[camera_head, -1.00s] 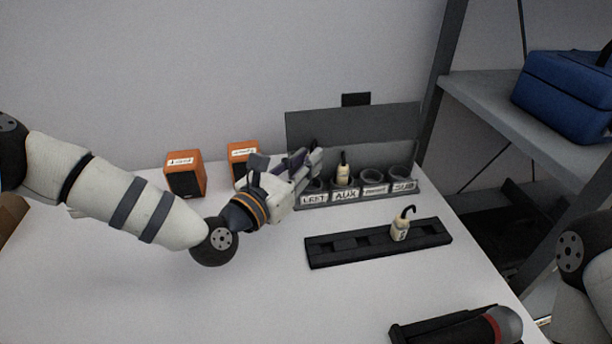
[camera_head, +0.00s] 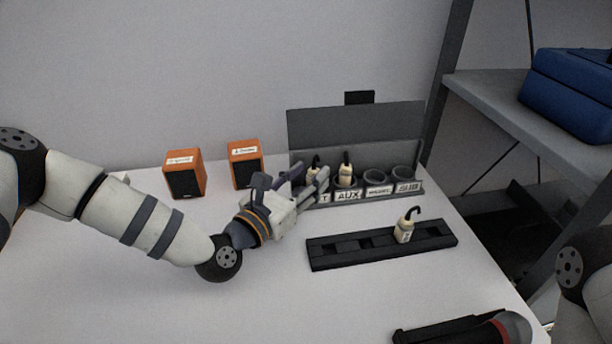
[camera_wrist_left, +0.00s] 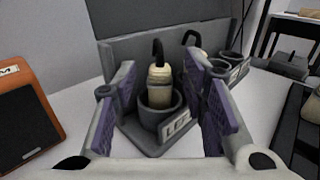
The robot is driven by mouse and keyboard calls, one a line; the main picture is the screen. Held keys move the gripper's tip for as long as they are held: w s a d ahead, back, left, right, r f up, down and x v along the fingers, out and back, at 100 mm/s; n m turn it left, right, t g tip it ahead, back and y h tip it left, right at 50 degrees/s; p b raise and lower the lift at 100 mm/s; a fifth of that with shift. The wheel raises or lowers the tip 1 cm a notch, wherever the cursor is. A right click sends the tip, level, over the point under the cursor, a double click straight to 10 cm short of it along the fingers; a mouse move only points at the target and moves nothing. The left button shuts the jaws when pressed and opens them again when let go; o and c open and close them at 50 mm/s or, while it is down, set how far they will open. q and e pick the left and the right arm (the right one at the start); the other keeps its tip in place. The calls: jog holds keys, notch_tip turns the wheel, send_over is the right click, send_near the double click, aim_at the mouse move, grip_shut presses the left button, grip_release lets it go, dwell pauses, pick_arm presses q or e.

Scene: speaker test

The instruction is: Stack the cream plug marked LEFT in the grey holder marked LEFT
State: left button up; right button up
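The cream plug (camera_wrist_left: 160,85) with a black hooked cable stands upright in the round grey holder (camera_wrist_left: 158,117) whose label is partly covered and reads "LE". In the head view this plug (camera_head: 313,173) shows just behind my left fingers. My left gripper (camera_wrist_left: 162,100) is open, with one finger on each side of the plug and visible gaps between. In the head view the left gripper (camera_head: 309,187) hides most of the LEFT label.
Another cream plug (camera_head: 345,176) stands in the AUX holder beside it; two holders farther right look empty. A third plug (camera_head: 404,232) stands in the black rack (camera_head: 360,250). Two orange speakers (camera_head: 184,173) (camera_head: 245,164) stand left. A grey back panel (camera_head: 355,125) rises behind the holders.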

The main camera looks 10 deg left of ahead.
pick_arm(q)
jog(key=shift+r, duration=0.15)
jog(key=v, duration=0.4)
jog(key=p+v, duration=0.1)
jog(key=v, duration=0.7)
jog(key=shift+r+p, duration=0.25)
jog(key=shift+p, duration=0.05)
pick_arm(e)
jog(key=shift+w+r+t, duration=0.4)
jog(key=shift+w+r, duration=0.5)
jog(key=shift+r, duration=0.05)
